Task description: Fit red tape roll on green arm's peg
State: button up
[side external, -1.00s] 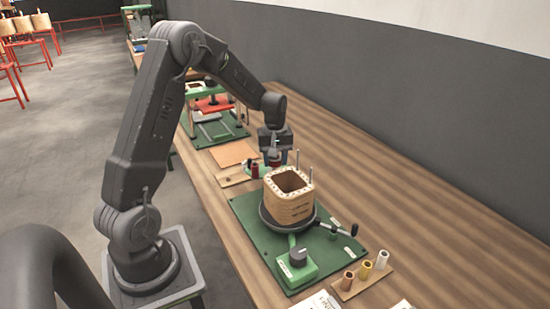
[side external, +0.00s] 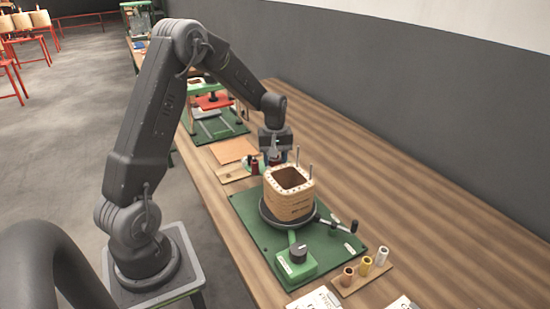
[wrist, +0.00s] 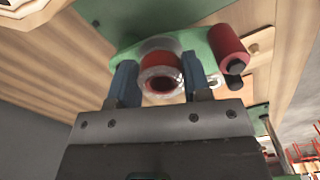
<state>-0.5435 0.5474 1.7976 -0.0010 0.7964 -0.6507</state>
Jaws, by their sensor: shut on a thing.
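In the wrist view, my gripper (wrist: 160,82) is shut on a red tape roll (wrist: 162,83), seen end-on with a pale, glossy ring around its red middle. The green arm (wrist: 198,45) lies just beyond the roll. I cannot tell whether the held roll is on a peg or only in front of the arm, as it hides what is behind it. A second red roll (wrist: 229,45) with a dark end is at the green arm's right end. In the side view, my gripper (side external: 274,156) is low over the bench behind the wooden coil block, and the held roll is mostly hidden.
A square wooden coil block (side external: 289,199) with upright rods stands on a green base plate (side external: 256,230) close in front of my gripper. The bench's right side is clear.

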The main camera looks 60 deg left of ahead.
jog(key=shift+f, duration=0.55)
jog(key=o, duration=1.3)
jog(key=shift+s+a, duration=0.1)
jog(key=shift+c, duration=0.4)
